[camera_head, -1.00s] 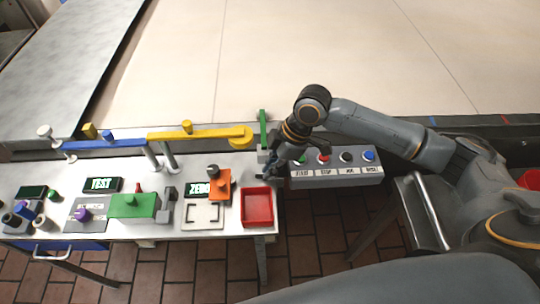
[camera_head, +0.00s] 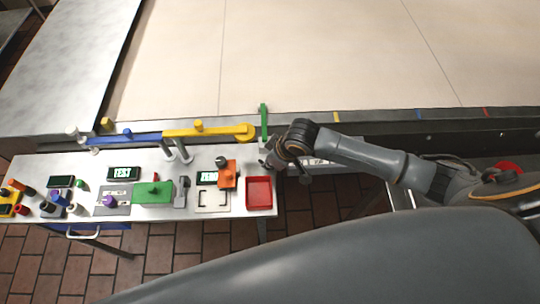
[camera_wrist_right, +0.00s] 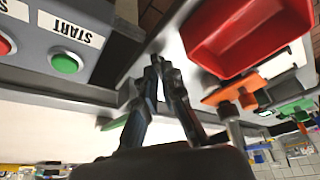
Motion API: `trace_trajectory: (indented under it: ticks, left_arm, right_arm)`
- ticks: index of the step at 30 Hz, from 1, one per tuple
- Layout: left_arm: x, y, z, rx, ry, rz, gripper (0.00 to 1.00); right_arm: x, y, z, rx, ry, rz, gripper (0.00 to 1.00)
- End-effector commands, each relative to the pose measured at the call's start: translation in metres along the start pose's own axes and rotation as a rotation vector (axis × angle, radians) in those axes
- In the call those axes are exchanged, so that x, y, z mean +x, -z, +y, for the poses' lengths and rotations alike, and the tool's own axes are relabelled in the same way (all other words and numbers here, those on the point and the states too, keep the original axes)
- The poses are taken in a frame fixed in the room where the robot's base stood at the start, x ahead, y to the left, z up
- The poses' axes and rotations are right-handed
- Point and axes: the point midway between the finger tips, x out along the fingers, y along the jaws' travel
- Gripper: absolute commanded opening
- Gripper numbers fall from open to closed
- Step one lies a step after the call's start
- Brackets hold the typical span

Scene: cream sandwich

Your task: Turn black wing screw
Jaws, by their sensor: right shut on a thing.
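My right gripper (camera_head: 270,163) is at the right end of the steel worktable, by the foot of a green upright (camera_head: 264,121). In the right wrist view the fingertips (camera_wrist_right: 157,62) come together on something small and dark. This looks like the black wing screw, but the fingers hide most of it and I cannot make out its wings or how it is turned. My left gripper is not in view.
A red tray (camera_head: 259,193) sits close beside the gripper, with an orange block (camera_head: 227,174) left of it. A button box with a green START button (camera_wrist_right: 66,62) is close on the other side. Yellow (camera_head: 208,132) and blue (camera_head: 127,138) arms run along the table's back.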

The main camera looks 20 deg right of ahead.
Motion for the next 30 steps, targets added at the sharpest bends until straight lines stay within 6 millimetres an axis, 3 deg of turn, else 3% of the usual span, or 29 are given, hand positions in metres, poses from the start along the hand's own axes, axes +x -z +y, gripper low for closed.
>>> trace_trajectory:
  ticks: [19, 23, 30]
  left_arm:
    - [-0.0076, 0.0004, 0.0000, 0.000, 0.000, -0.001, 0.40]
    - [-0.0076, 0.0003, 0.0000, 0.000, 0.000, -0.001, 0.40]
    - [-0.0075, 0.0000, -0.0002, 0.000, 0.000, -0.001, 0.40]
  right_arm:
    - [0.0002, -0.0002, -0.0002, 0.049, -0.021, -0.001, 0.00]
    - [0.0002, -0.0002, -0.0003, 0.049, -0.021, -0.001, 0.30]
    - [0.0002, -0.0001, -0.0004, 0.048, -0.021, -0.001, 0.30]
